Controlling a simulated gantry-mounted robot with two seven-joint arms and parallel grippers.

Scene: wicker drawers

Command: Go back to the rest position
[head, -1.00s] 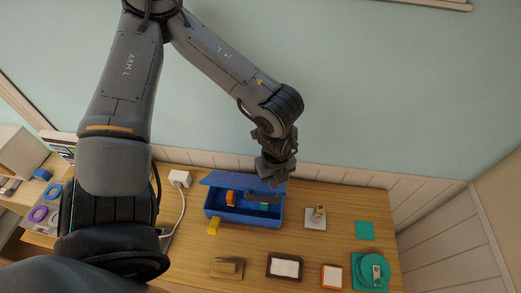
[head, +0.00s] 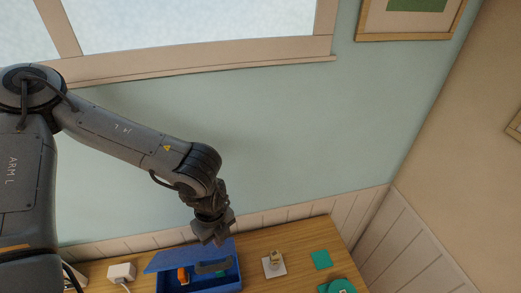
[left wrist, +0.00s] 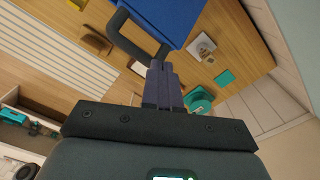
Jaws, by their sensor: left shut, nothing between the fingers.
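My left gripper (head: 218,240) shows in the head view just above the back edge of the open blue box (head: 222,283). Its two fingers also show in the left wrist view (left wrist: 160,72), shut together with nothing between them. In that view the dark handle loop (left wrist: 122,42) on the blue box lies beside the fingertips; I cannot tell whether they touch. My right gripper is in neither view.
The box holds an orange item (head: 183,276) and stands on a wooden table (head: 301,238) near the wall. A white socket block (head: 121,272) is to its left. A small stand (head: 274,264) and a teal square (head: 321,259) are to its right.

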